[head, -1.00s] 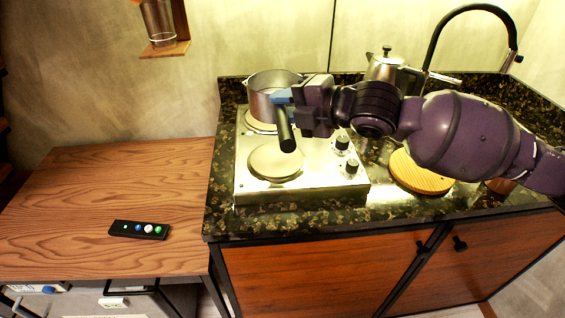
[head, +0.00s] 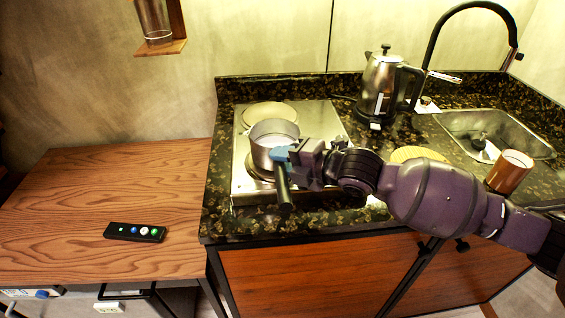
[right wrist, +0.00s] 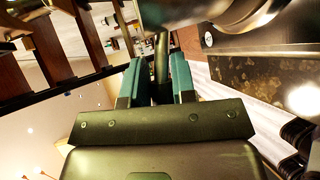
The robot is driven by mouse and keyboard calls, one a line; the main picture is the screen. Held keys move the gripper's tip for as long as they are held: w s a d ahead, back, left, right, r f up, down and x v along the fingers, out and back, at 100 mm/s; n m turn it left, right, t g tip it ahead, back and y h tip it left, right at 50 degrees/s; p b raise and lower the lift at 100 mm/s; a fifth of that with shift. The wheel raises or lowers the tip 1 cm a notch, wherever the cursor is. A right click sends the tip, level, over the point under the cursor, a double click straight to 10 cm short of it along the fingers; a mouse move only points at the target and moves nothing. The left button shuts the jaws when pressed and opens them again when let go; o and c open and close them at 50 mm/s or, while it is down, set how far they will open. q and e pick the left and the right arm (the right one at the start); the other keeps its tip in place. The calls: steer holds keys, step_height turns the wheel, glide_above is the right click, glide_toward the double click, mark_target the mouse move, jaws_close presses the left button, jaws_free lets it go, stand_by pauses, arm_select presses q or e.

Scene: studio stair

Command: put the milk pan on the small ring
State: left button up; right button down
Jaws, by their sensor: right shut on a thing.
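The milk pan (head: 262,158), a small steel pot with a dark handle (head: 284,190), is over the front ring (head: 252,172) of the hob. The pan hides most of that ring, and I cannot tell whether its base touches it. The pale back ring (head: 270,114) is bare and looks the larger. My right gripper (head: 281,155) is shut on the pan's handle; in the right wrist view the handle (right wrist: 161,60) sits between the blue-green fingers, with the pan's side (right wrist: 215,12) above. My left gripper is not in view.
The steel hob plate (head: 240,180) lies on a dark stone counter (head: 225,222). A kettle (head: 380,90), a round wooden board (head: 415,154), a sink (head: 520,140) and a copper cup (head: 509,171) are to the right. A remote (head: 135,232) lies on the wooden desk (head: 75,200).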

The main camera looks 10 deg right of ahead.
steer(key=shift+f, duration=0.35)
steer(key=c, duration=0.9)
jaws_free()
steer(key=shift+c, duration=0.2)
steer(key=v, duration=1.2)
steer(key=shift+p, duration=0.35)
